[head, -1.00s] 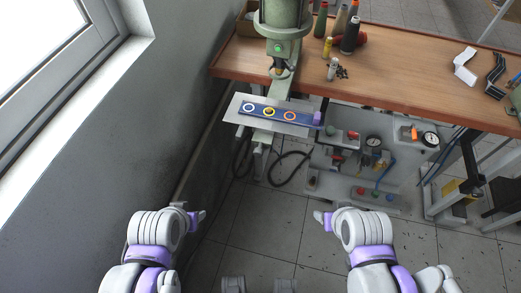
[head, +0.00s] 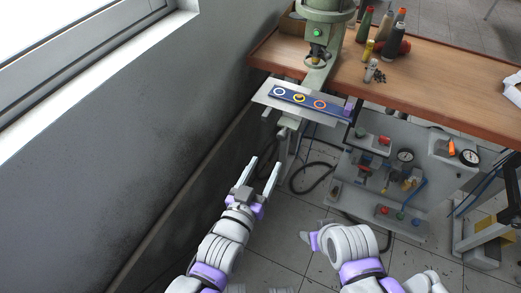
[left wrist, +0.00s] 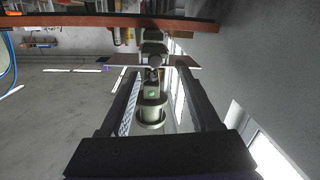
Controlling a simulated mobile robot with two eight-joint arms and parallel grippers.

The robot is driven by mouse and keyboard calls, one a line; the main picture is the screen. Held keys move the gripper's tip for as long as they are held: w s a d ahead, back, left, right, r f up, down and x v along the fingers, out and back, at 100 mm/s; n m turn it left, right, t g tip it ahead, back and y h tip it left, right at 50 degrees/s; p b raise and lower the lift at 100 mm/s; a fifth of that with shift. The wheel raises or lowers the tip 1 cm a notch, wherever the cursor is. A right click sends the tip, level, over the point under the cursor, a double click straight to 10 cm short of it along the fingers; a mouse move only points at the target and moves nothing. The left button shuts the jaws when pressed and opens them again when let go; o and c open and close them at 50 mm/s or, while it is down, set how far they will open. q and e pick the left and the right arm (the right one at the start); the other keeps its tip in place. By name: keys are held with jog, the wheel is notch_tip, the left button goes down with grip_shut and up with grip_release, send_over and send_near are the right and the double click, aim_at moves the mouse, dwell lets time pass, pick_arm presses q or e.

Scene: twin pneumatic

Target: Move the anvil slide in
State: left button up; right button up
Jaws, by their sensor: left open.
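The anvil slide is a dark blue strip (head: 290,97) with a white, a yellow and an orange ring. It lies on a grey metal plate (head: 263,95) in front of the green press (head: 325,25). A purple block (head: 348,104) stands at its right end. My left gripper (head: 264,166) is open and empty, below and in front of the plate, apart from it. In the left wrist view its dark fingers (left wrist: 156,85) stand wide apart, with the green press (left wrist: 152,112) showing between them. My right gripper (head: 308,239) is low at centre right; its fingers are not clear.
The wooden table (head: 430,95) carries several thread spools (head: 365,24). Below it a grey panel (head: 425,165) holds gauges and coloured buttons. A grey wall (head: 130,150) runs close on the left. A black cable (head: 310,180) hangs under the plate.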

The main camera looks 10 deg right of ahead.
aim_at(281, 138)
pick_arm(q)
jog(key=shift+t, duration=0.3)
jog(key=x, duration=0.7)
jog(key=d+x, duration=0.1)
jog(key=x, duration=0.2)
jog(key=shift+w+d+r+b, duration=0.1)
jog(key=shift+d+r+b, duration=0.05)
jog(key=shift+r+b, duration=0.25)
grip_shut()
dwell(0.7)
